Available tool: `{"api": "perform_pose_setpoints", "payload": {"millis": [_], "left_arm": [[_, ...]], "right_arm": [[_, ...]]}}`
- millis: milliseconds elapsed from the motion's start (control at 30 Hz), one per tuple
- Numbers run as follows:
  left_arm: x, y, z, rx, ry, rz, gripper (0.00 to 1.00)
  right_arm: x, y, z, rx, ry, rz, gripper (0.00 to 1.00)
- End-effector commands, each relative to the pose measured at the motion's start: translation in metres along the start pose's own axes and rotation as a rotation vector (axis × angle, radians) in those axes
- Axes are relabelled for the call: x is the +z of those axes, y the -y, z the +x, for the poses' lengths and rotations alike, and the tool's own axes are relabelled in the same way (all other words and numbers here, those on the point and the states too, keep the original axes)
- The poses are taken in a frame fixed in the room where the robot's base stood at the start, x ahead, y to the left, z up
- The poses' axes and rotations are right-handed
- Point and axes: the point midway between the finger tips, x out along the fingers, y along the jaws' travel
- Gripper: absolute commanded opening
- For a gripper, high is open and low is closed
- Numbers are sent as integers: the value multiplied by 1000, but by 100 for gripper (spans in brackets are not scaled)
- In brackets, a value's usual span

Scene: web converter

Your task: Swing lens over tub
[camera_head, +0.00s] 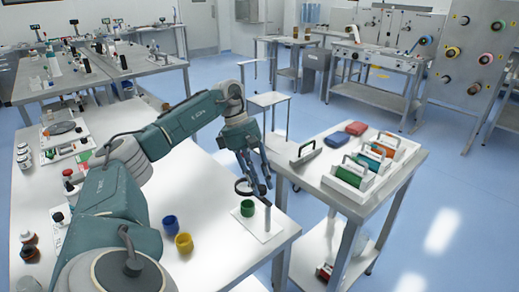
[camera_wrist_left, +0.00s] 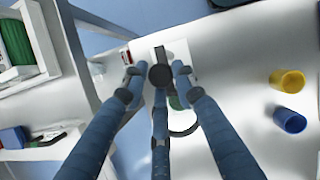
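A green tub (camera_head: 247,208) stands on a white plate (camera_head: 272,233) near the table's right corner. A thin post (camera_head: 267,217) rises from this plate. A dark-rimmed lens (camera_head: 243,187) is just above the tub in the head view. In the wrist view, the lens rim (camera_wrist_left: 186,132) curves beside my fingers, and only a bit of green shows behind them. My left gripper (camera_head: 256,184) points down beside the lens and post. Its fingertips (camera_wrist_left: 158,82) are spread apart, with no clear grip on anything. My right gripper is not in view.
A blue tub (camera_head: 170,223) and a yellow tub (camera_head: 184,243) stand on the white table, left of the plate. A side cart (camera_head: 408,160) to the right holds white trays with coloured rolls. Bottles and small devices line the table's left side.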

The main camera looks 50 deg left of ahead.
Motion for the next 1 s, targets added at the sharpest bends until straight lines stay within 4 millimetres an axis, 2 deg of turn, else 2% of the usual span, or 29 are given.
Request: {"api": "perform_pose_setpoints", "payload": {"millis": [33,67,333,467,567,867,1000], "left_arm": [[5,0,1,-2,10,8,38],[5,0,1,-2,9,8,43],[2,0,1,-2,4,2,43],[2,-1,-7,1,4,2,43],[3,-2,-22,3,4,2,43],[7,-2,-91,4,9,7,43],[6,-2,-103,-1,5,8,43]], "right_arm": [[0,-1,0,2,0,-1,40],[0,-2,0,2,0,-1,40],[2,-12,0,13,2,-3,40],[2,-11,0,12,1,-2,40],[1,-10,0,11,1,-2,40],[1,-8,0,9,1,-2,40],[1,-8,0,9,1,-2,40]]}}
